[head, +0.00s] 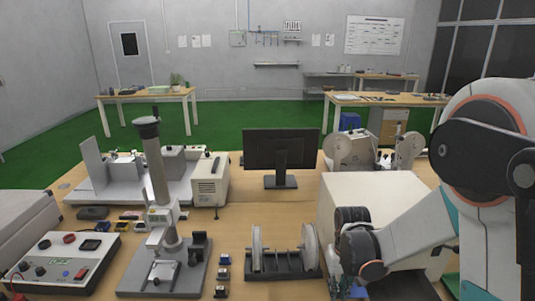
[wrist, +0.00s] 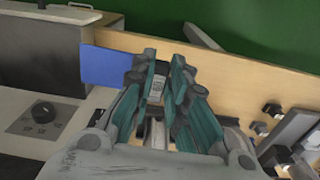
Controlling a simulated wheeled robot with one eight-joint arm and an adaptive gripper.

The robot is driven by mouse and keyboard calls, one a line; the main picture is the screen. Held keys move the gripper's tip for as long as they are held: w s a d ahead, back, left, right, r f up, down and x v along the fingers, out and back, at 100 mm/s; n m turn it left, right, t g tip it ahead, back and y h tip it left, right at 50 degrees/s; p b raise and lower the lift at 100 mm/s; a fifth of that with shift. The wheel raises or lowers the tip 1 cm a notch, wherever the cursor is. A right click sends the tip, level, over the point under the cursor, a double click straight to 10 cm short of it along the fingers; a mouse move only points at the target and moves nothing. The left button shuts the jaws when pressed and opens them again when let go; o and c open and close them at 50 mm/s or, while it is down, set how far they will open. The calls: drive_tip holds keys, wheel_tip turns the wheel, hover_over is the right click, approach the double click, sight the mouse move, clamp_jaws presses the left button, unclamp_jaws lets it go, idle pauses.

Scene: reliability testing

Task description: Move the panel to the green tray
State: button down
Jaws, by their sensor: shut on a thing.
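My gripper (wrist: 163,60), with teal fingers, reaches over the wooden table in the wrist view. Its fingers are close together on a small pale piece with dark marks, which appears to be the panel (wrist: 157,88); the fingers hide most of it. In the head view my gripper is at the bottom right, in front of the white box, largely cut off by the frame and my arm. I cannot make out a green tray for certain in either view; a sliver of green at the lower right of the head view may be floor.
A white box (head: 375,195) stands beside my arm. A rack with two reels (head: 283,262), a monitor (head: 281,150), a column stand (head: 160,190) and a control box (head: 60,265) crowd the table. A flat blue thing (wrist: 108,66) lies left of my fingers in the wrist view.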

wheel_tip(320, 180, down, 11)
drive_tip(key=b, duration=1)
drive_tip(key=shift+f, duration=0.15)
